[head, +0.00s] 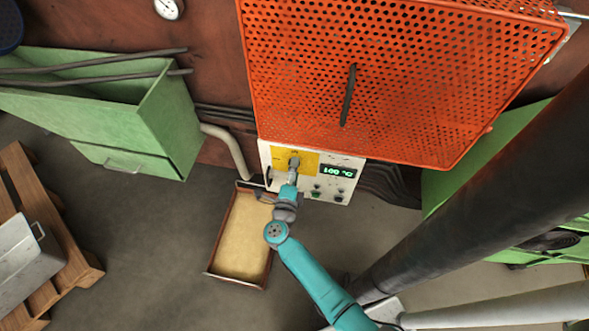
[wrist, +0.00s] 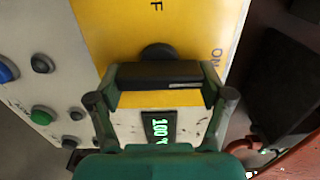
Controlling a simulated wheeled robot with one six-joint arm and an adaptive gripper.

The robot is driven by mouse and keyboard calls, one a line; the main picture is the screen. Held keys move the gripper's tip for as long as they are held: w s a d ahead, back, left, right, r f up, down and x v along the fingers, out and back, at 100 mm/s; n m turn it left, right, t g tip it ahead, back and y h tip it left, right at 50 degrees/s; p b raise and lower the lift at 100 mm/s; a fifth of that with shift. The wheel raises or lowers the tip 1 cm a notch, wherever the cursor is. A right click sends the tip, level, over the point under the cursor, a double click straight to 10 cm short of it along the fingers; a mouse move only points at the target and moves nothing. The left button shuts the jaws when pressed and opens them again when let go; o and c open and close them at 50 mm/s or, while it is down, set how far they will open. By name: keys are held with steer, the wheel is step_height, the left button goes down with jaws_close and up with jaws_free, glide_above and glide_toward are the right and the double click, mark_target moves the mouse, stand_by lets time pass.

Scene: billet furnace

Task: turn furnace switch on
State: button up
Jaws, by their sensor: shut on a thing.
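The furnace control panel (head: 348,160) is a white box with a yellow plate (head: 308,157) at its upper left. The switch (wrist: 157,75) is a dark bar handle on the yellow plate, with a pale stripe on its right half. "ON" is printed to its right in the wrist view, and part of a label ending in "F" shows above. My gripper (wrist: 160,92) is shut on the switch handle, a finger at each end. In the head view my gripper (head: 293,164) covers most of the switch. The green display (head: 338,171) reads about 100 °C.
A perforated orange guard (head: 400,75) overhangs the panel. A sand-filled tray (head: 243,232) lies on the floor below it. Green cabinets stand left (head: 130,125) and right. Green and blue buttons (wrist: 42,115) sit beside the yellow plate. Floor is clear left of the tray.

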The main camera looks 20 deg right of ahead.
steer(key=shift+d, duration=0.1)
steer(key=o, duration=1.1)
steer(key=v, duration=1.2)
